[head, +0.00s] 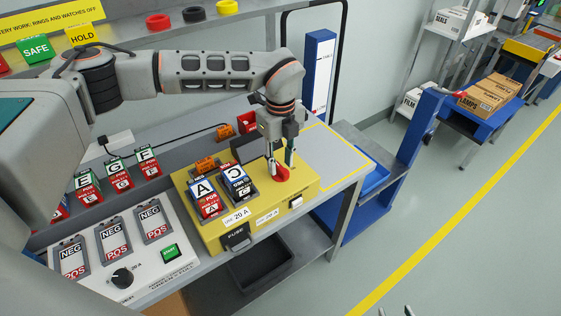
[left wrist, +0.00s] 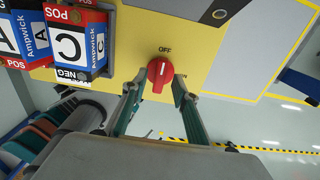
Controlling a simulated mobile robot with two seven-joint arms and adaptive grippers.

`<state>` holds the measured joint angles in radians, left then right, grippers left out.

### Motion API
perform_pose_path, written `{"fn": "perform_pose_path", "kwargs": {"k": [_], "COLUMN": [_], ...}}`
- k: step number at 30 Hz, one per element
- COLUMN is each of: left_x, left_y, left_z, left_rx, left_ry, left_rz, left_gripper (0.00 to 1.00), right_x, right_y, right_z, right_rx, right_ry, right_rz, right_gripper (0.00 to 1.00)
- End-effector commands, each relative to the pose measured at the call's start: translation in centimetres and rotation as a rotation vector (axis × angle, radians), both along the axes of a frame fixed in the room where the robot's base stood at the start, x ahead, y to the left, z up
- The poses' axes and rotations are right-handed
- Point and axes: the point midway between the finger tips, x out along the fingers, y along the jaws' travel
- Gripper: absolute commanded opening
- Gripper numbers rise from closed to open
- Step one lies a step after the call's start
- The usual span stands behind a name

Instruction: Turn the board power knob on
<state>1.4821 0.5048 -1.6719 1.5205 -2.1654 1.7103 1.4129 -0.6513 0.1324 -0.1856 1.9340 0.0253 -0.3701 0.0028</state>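The red power knob (head: 280,174) sits on the yellow board (head: 303,185), near its right end. In the left wrist view the knob (left wrist: 160,71) has a white pointer line towards the printed word OFF. My left gripper (head: 280,160) reaches down at the knob in the head view. In the left wrist view its two fingers (left wrist: 158,92) stand on either side of the knob's grip, apart, with small gaps showing. My right gripper (head: 395,311) shows only as two separated tips at the bottom edge of the head view.
Battery packs A (head: 204,198) and C (head: 238,183) stand in the yellow board, left of the knob. A white panel (head: 185,244) with empty NEG/POS bays, a black dial (head: 122,278) and a green START button (head: 169,251) lies to the left.

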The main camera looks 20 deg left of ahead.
Motion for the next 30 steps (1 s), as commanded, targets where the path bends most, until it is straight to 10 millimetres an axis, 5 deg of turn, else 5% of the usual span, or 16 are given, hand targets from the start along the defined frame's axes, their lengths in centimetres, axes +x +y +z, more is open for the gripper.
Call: {"fn": "perform_pose_path", "kwargs": {"k": [13,17,30], "left_x": [-0.03,-0.03,-0.02], "left_y": [-0.07,-0.07,-0.06], "left_z": [-1.34,-1.33,-1.36], "left_rx": [-0.001,-0.001,-0.001], "left_ry": [0.000,0.000,0.000], "left_rz": [-0.001,-0.001,-0.048], "left_gripper": [0.28,0.00,0.00], "right_x": [-0.51,-0.43,-0.20], "right_y": [-0.04,-0.02,0.07], "right_z": [-0.65,-0.49,-0.34], "right_rx": [-0.001,0.000,0.003], "right_ry": [0.018,0.015,0.007], "right_rz": [-0.004,-0.005,-0.006], "right_gripper": [0.40,0.40,0.40]}}
